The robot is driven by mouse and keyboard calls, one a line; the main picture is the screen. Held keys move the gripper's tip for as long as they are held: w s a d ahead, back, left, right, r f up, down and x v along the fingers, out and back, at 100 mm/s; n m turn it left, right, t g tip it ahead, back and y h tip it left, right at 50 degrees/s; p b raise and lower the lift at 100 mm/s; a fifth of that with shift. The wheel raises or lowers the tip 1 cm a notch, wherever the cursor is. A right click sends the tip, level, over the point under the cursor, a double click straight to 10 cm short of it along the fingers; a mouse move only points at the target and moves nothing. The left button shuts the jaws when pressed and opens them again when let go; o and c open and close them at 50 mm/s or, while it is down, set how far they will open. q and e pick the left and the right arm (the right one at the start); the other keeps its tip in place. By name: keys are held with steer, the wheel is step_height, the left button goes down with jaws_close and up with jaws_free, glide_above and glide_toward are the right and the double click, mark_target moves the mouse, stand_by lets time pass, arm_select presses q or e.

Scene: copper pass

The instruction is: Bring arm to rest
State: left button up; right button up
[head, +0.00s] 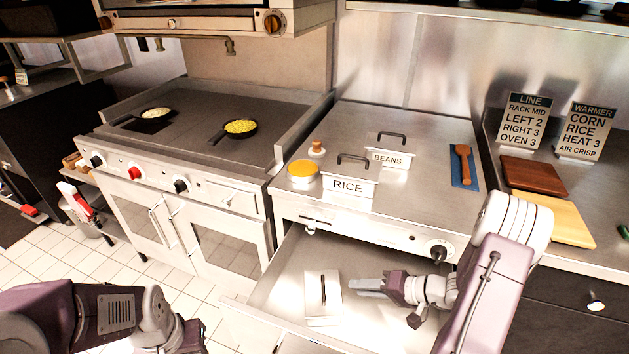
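My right arm comes in from the lower right and reaches over an open drawer (283,272) below the warmer counter. Its gripper (368,287) points left, beside a pale lid-like piece with a dark handle (317,297), with a small gap between them. Nothing shows held in it, but how far its fingers are apart is hard to tell. My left arm is folded at the lower left. Its gripper is outside the picture.
Two pans, one with corn (240,127), stand on the griddle at left. The open drawer juts forward.

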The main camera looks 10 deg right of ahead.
steer(key=s+a+r+n+g+h, duration=0.2)
steer(key=s+a+n+g+h, duration=0.3)
steer(key=s+g, duration=0.4)
step_height(320, 180, up, 16)
steer(key=a+t+h+p, duration=0.1)
steer(key=t+h+p, duration=0.1)
steer(key=p, duration=1.1)
steer(key=shift+s+t+h, duration=0.3)
steer(key=shift+s+h, duration=0.05)
steer(key=shift+h, duration=0.55)
